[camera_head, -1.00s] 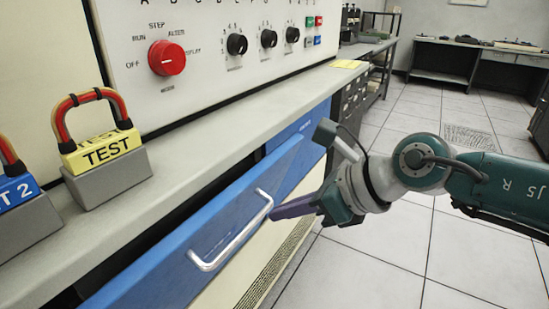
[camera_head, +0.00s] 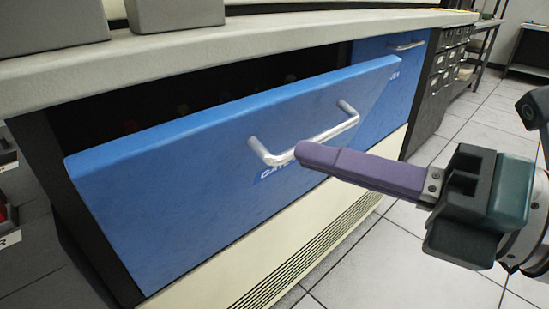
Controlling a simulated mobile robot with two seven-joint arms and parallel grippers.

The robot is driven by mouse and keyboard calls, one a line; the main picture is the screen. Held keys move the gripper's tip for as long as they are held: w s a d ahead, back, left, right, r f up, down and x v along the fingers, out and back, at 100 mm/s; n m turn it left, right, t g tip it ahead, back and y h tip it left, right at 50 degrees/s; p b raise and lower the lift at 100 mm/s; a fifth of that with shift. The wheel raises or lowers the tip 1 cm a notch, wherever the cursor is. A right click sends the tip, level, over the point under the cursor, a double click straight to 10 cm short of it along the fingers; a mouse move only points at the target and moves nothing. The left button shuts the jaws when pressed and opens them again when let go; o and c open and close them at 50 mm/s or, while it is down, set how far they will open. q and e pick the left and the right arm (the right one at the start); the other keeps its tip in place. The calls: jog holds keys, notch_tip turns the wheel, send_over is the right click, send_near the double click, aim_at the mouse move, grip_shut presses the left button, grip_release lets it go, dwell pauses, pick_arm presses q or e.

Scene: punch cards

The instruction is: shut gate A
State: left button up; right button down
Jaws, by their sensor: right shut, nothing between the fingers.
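The gate (camera_head: 200,165) is a wide blue panel in the head view, tilted outward at its top, with a dark gap behind its upper edge. A silver bar handle (camera_head: 310,142) is on its front. My right gripper (camera_head: 303,152) has purple fingers, shut and empty. Its tips appear in front of the handle's lower middle; I cannot tell whether they touch. My left gripper is not in view.
A grey counter ledge (camera_head: 200,52) runs above the gate. A second blue panel (camera_head: 385,95) with a handle sits flush to the right. A cream vented panel (camera_head: 300,255) lies below. Tiled floor (camera_head: 400,265) is open at the lower right.

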jog(key=s+d+f+m+t+b, duration=0.3)
jog(key=f+m+t+b, duration=0.4)
jog(key=b, duration=0.4)
jog(key=m+p, duration=0.2)
jog(key=m, duration=0.1)
send_near(260, 109)
jog(key=x, duration=0.5)
jog(key=shift+w+a+r, duration=0.15)
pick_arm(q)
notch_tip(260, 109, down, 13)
pick_arm(e)
jog(key=shift+w+a+r, duration=0.15)
jog(key=shift+w+a, duration=0.3)
jog(key=shift+w, duration=0.1)
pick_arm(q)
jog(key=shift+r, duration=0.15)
pick_arm(e)
jog(key=shift+r, duration=0.1)
